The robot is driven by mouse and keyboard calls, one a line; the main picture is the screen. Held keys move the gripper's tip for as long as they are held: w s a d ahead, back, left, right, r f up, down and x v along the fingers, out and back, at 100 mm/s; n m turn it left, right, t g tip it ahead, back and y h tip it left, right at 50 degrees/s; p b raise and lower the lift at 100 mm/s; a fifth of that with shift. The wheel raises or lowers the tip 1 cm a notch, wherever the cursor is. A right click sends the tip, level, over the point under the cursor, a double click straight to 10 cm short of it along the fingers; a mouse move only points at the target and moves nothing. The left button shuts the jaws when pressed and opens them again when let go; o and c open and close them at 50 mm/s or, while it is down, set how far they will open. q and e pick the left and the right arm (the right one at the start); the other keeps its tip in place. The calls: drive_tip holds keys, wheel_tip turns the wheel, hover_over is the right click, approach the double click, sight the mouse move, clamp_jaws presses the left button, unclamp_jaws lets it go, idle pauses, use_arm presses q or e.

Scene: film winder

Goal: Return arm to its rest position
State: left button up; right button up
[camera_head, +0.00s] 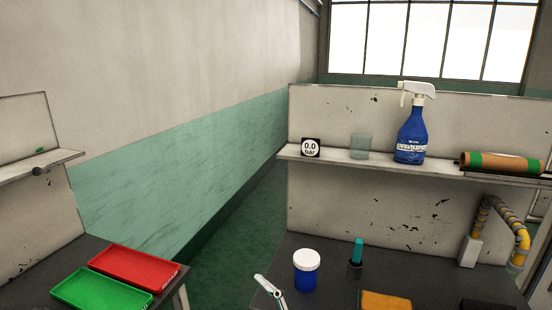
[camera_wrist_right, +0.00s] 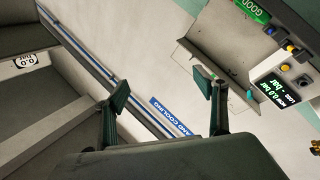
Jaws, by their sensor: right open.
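My right gripper (camera_wrist_right: 162,90) shows in the right wrist view with its two dark fingers spread apart. Nothing is between the fingers, and they point at a pale wall in the background. They appear to touch nothing.
In the head view, a blue jar (camera_head: 306,275) and a teal-topped item (camera_head: 357,255) stand on the dark bench. A spray bottle (camera_head: 411,138) stands on the shelf. Red (camera_head: 138,265) and green (camera_head: 100,291) trays lie left. A control box (camera_wrist_right: 283,88) shows in the wrist view.

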drive_tip(key=s+d+f+m+h, duration=0.2)
drive_tip(key=d+f+m+h, duration=0.3)
drive_tip(key=d+f, duration=0.35)
drive_tip(key=s+d+f+m+h, duration=0.3)
drive_tip(key=d+f+m+h, duration=0.15)
drive_tip(key=d+f, duration=0.4)
use_arm(q)
drive_tip(key=s+f+m+g, duration=0.1)
drive_tip(key=s+f+g, duration=0.2)
drive_tip(key=s+f, duration=0.5)
drive_tip(key=shift+a+g, duration=0.35)
drive_tip(key=shift+g, duration=0.05)
use_arm(e)
drive_tip(key=s+d+f+m+g+h, duration=0.3)
drive_tip(key=s+d+f, duration=0.6)
drive_tip(key=s+f, duration=0.3)
drive_tip(key=shift+d+f+g+h, duration=0.35)
drive_tip(key=shift+g, duration=0.15)
use_arm(q)
drive_tip(key=shift+f, duration=0.1)
use_arm(e)
drive_tip(key=shift+m, duration=0.25)
